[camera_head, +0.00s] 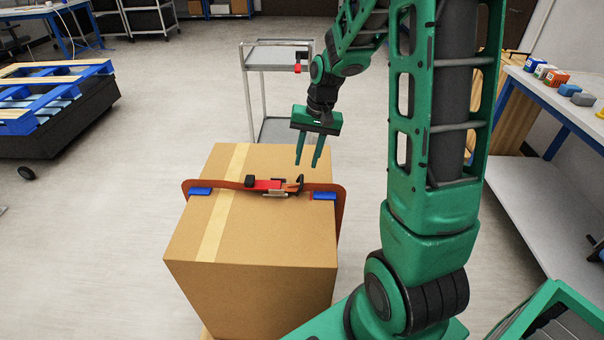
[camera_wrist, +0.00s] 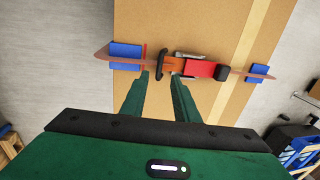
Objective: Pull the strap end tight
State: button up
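An orange-brown strap (camera_head: 225,184) runs across the top of a cardboard box (camera_head: 270,235) and bows out beyond both sides. A red buckle or tensioner (camera_head: 266,184) with a black end sits on it, right of the box's middle. A short orange strap end (camera_head: 291,187) shows at its right beside a dark loop; in the wrist view this orange piece (camera_wrist: 178,63) lies just beyond the fingertips. My gripper (camera_head: 307,165) points down above the box's far right part, fingers apart and empty. In the wrist view my gripper (camera_wrist: 161,77) shows a clear gap between its fingers.
Blue corner pieces (camera_head: 200,191) (camera_head: 324,195) sit under the strap at the box edges. A grey cart (camera_head: 277,57) stands behind the box. A workbench (camera_head: 560,90) is at right, and a blue pallet (camera_head: 50,90) on a dark platform at left. Floor left of the box is clear.

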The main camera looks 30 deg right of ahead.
aim_at(302, 179)
jog(key=shift+w+a+f, duration=0.1)
jog(key=shift+a+f, duration=0.05)
jog(key=shift+f, duration=0.9)
jog(key=shift+w+a+f, duration=0.1)
jog(key=shift+a+f, duration=0.05)
jog(key=shift+f, duration=0.85)
jog(key=shift+w+a+f, duration=0.1)
jog(key=shift+a+f, duration=0.05)
jog(key=shift+f, duration=0.9)
grip_shut()
